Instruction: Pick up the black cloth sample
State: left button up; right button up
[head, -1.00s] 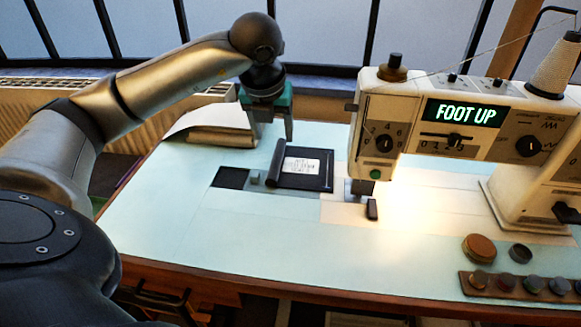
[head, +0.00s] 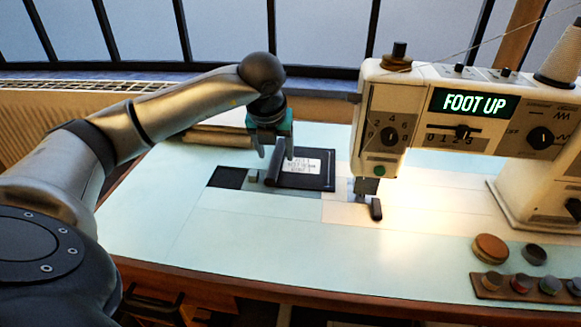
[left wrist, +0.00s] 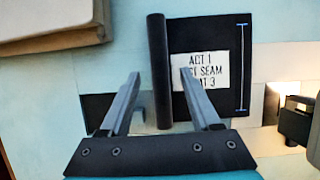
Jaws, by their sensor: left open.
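My left gripper (head: 275,152) is open and empty above that left edge. In the left wrist view its fingers (left wrist: 161,74) appear on either side of the edge, apart from it. My right gripper is not in view.
The sewing machine (head: 390,110) with its lit "FOOT UP" display stands close to the right. A dark patch (head: 228,178) lies left of the cloth. A folded beige item (left wrist: 50,25) is behind. A round tin (head: 490,248) and button rail sit front right. The front left table is clear.

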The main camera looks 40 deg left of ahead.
pick_arm(q)
jog(key=shift+w+f, duration=0.15)
jog(key=shift+f, duration=0.25)
jog(key=shift+c, duration=0.2)
grip_shut()
